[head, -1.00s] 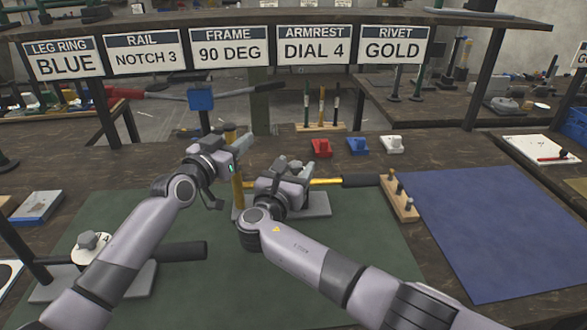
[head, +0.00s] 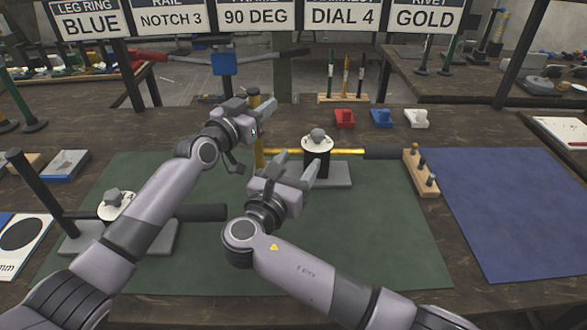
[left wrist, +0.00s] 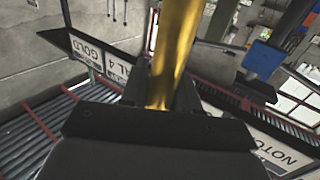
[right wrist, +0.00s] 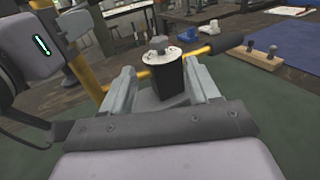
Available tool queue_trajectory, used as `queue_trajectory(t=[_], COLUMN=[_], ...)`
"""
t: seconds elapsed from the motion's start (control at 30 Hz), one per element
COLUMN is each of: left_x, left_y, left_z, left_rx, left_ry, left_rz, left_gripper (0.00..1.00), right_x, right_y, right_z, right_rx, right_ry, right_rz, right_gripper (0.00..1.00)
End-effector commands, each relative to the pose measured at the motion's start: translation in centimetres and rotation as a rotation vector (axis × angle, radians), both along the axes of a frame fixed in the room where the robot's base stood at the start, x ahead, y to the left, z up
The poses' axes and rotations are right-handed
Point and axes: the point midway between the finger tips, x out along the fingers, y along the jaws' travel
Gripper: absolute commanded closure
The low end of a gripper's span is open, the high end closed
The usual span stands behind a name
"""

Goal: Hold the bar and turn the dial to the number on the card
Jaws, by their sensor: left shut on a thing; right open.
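The gold bar stands upright (head: 258,155) at the back of the green mat, with a gold arm running right to a black grip (head: 382,153). My left gripper (head: 262,112) is shut on the upright; the left wrist view shows the gold bar (left wrist: 172,50) between its jaws. The white dial (head: 317,143) with a grey knob sits on a black block on a grey base. My right gripper (head: 296,178) is open, in front of the dial and apart from it. In the right wrist view the dial (right wrist: 158,53) shows beyond the open jaws. The card (head: 341,16) reads DIAL 4.
A second dial (head: 116,203) with a dark bar stands at the left on the green mat (head: 350,250). A wooden peg block (head: 421,172) stands right of the black grip. Red, blue and white clips (head: 381,118) lie behind. The blue mat (head: 500,220) is clear.

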Motion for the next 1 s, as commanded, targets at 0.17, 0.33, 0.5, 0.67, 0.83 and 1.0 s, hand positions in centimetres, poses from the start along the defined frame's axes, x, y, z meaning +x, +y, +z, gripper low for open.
queue_trajectory(t=[0.17, 0.33, 0.5, 0.67, 0.83, 1.0], left_x=[0.0, 0.0, 0.0, 0.0, 0.0, 0.0], left_y=[0.1, 0.1, 0.1, 0.1, 0.1, 0.1], left_z=[0.0, 0.0, 0.0, 0.0, 0.0, 0.0], left_rx=[0.0, 0.0, 0.0, 0.0, 0.0, 0.0], left_ry=[0.0, 0.0, 0.0, 0.0, 0.0, 0.0], left_rz=[0.001, 0.001, 0.001, 0.001, 0.001, 0.001], left_gripper=[1.0, 1.0, 1.0, 1.0, 1.0, 1.0], right_x=[-1.1, -1.2, -1.0, 0.6, 4.7, 8.4], right_y=[0.5, 0.5, 0.5, -0.3, -2.3, -4.4], right_z=[0.0, 0.0, 0.1, 0.7, 3.0, 5.7], right_rx=[0.0, 0.0, 0.004, 0.07, 0.276, 0.568], right_ry=[0.001, 0.001, -0.002, -0.041, -0.138, -0.211], right_rz=[0.0, -0.001, 0.001, 0.042, 0.162, 0.308], right_gripper=[0.4, 0.4, 0.41, 0.41, 0.41, 0.41])
